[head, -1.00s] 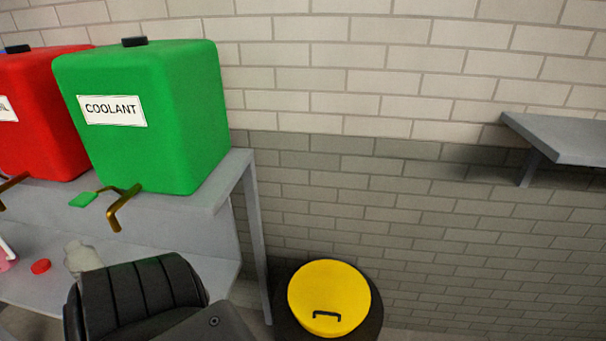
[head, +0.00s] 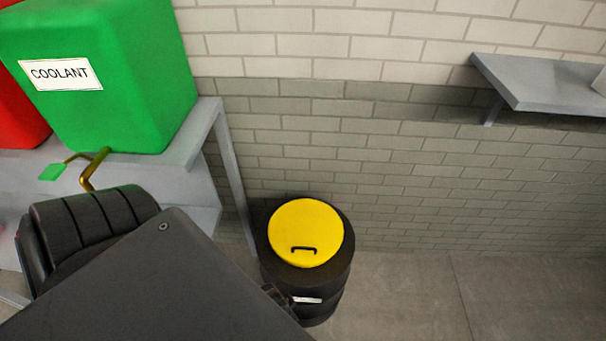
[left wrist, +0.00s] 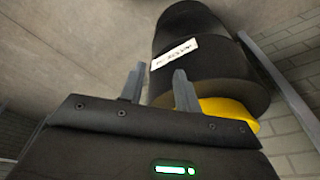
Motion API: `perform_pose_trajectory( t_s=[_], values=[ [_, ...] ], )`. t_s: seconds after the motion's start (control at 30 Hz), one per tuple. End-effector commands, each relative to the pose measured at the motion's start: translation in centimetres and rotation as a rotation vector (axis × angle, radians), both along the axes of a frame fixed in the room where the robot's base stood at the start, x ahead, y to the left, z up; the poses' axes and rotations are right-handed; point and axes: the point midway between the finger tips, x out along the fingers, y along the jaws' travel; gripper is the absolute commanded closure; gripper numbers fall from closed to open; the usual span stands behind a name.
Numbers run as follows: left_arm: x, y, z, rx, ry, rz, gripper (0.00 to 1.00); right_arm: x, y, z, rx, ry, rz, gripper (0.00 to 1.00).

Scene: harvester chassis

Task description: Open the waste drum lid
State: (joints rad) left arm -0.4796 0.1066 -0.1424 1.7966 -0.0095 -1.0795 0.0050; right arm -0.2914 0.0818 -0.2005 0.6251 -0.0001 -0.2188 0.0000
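The waste drum (head: 330,285) is black and stands on the floor by the brick wall. Its round yellow lid (head: 305,225) lies flat on top, with a small dark handle (head: 303,249) on the near side. In the left wrist view the drum (left wrist: 205,75) appears inverted, with a white label (left wrist: 174,53) and part of the yellow lid (left wrist: 228,110). My left gripper (left wrist: 158,80) is open and empty, its two grey fingers apart, pointing toward the drum. In the head view my left arm covers most of the gripper near the drum's lower left side. My right gripper is not in view.
A grey bench (head: 205,140) with a green coolant tank (head: 125,90) and a red tank (head: 20,120) stands left of the drum. A grey wall shelf (head: 550,88) is at the upper right. The floor (head: 430,295) right of the drum is clear.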

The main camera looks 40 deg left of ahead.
Motion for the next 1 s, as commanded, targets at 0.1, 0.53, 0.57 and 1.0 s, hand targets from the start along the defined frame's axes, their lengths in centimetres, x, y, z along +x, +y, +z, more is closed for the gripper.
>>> perform_pose_trajectory(
  t_s=[0.1, 0.53, 0.57, 1.0],
  values=[
    [0.8, -0.1, 5.3, -0.002, -0.022, 0.002, 0.67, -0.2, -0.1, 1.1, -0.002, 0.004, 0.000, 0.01],
    [4.8, -2.1, 19.9, 0.020, -0.149, -0.134, 0.67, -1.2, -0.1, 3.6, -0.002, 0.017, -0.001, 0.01],
    [5.4, -2.4, 20.0, 0.026, -0.160, -0.159, 0.67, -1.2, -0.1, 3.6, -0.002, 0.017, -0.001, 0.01],
    [13.6, -4.4, 17.0, 0.121, -0.223, -0.543, 0.67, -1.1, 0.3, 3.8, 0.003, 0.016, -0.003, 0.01]
  ],
)
